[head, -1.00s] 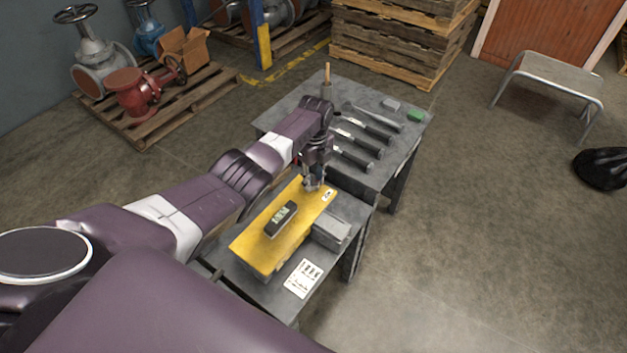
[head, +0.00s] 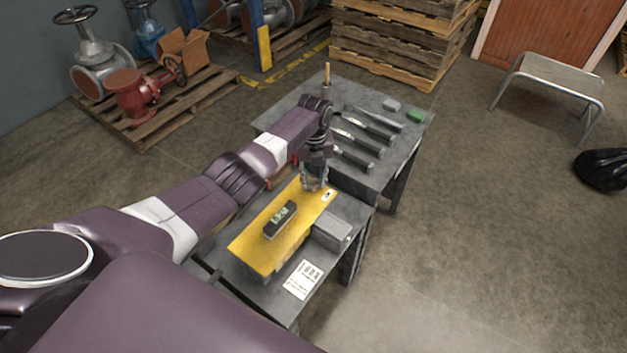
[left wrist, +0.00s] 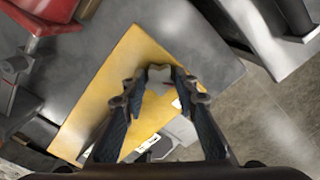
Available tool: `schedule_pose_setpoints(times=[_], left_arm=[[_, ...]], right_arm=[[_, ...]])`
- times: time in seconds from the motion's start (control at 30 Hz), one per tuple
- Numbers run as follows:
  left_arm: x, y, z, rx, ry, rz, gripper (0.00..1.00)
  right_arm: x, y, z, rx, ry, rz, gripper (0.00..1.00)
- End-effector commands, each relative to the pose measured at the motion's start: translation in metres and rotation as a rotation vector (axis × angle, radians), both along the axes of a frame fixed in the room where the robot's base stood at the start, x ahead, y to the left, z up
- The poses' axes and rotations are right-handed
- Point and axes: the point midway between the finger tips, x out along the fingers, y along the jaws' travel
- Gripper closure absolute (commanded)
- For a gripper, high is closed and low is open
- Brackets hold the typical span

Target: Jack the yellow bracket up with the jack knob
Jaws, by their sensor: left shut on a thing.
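The yellow bracket (head: 252,250) lies as a flat plate on the front grey table, with a black block with a small green display (head: 280,219) on it. The jack knob (left wrist: 159,76) is grey and lobed, at the bracket's far end in the left wrist view. My left gripper (head: 315,185) points down there, its fingers shut around the knob; the wrist view shows the fingers (left wrist: 159,82) on both sides of it. In the head view the gripper hides the knob. My right gripper is not in view.
A grey box (head: 332,229) stands beside the bracket's right edge, and a printed card (head: 302,279) lies near the table's front. Behind, several dark-handled tools (head: 362,137) and a green block (head: 415,116) lie on the grey table. A red part (left wrist: 40,18) is close left of the bracket.

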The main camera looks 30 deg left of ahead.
Motion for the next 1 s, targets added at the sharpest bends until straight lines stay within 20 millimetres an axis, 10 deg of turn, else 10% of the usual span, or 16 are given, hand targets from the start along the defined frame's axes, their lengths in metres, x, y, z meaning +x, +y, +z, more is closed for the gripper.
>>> schedule_pose_setpoints(times=[0.37,0.4,0.53,1.0], left_arm=[[-0.005,-0.002,-0.006,-0.004,0.013,-0.003,0.97],[-0.005,-0.002,-0.006,-0.003,0.013,-0.003,0.68],[-0.004,-0.001,-0.005,-0.002,0.010,-0.003,0.55],[0.000,0.000,0.014,-0.002,-0.001,-0.003,0.55]], right_arm=[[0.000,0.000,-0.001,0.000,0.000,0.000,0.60],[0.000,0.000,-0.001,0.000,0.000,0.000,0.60],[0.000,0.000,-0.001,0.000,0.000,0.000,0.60],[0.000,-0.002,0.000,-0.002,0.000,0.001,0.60]])
